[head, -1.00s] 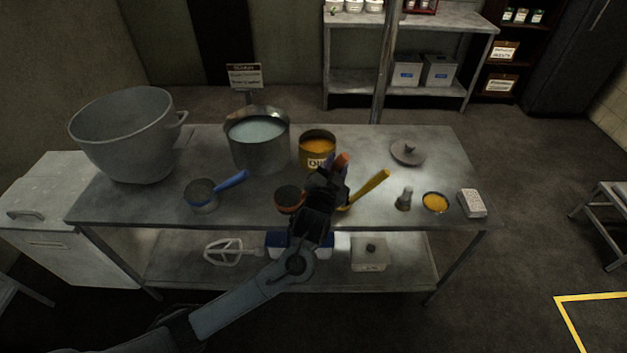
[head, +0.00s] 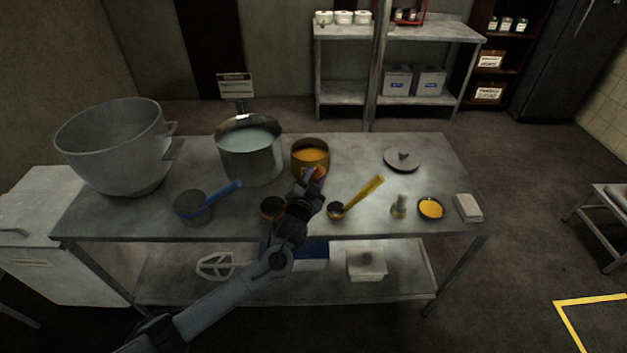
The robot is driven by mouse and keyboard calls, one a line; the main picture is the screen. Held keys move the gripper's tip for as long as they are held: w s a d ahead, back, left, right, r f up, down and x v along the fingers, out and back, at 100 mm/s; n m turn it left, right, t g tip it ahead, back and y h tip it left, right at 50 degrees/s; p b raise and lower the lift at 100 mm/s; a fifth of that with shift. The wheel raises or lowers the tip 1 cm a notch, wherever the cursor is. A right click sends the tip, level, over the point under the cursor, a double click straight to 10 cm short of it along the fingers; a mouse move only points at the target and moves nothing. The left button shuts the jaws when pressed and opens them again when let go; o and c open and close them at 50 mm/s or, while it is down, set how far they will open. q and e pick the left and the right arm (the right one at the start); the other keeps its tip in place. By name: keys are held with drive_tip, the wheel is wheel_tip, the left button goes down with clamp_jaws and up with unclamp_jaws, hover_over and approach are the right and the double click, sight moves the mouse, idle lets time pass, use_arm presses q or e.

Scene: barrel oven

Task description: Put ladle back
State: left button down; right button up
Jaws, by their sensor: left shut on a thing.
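A ladle with an orange handle (head: 320,173) has its dark bowl with a reddish-brown inside (head: 272,208) just left of my left gripper. My left gripper (head: 311,182) is shut on this ladle, over the front middle of the table; the arm hides most of the handle. A yellow-handled ladle (head: 366,194) lies to the right, and a blue-handled ladle (head: 222,192) lies to the left. A yellow can with orange contents (head: 310,163) stands just behind the gripper. I cannot tell whether the held ladle touches the table. My right gripper is not in view.
A steel pot of pale liquid (head: 249,165) and a large grey pot (head: 115,150) stand on the table (head: 400,185) at the left. A lid (head: 404,160), a small shaker (head: 399,206), a yellow bowl (head: 430,208) and a pale block (head: 468,207) are at the right.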

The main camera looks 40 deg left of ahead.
use_arm(q)
drive_tip(key=shift+f, duration=0.1)
drive_tip(key=shift+f, duration=0.15)
drive_tip(key=c, duration=0.8)
unclamp_jaws()
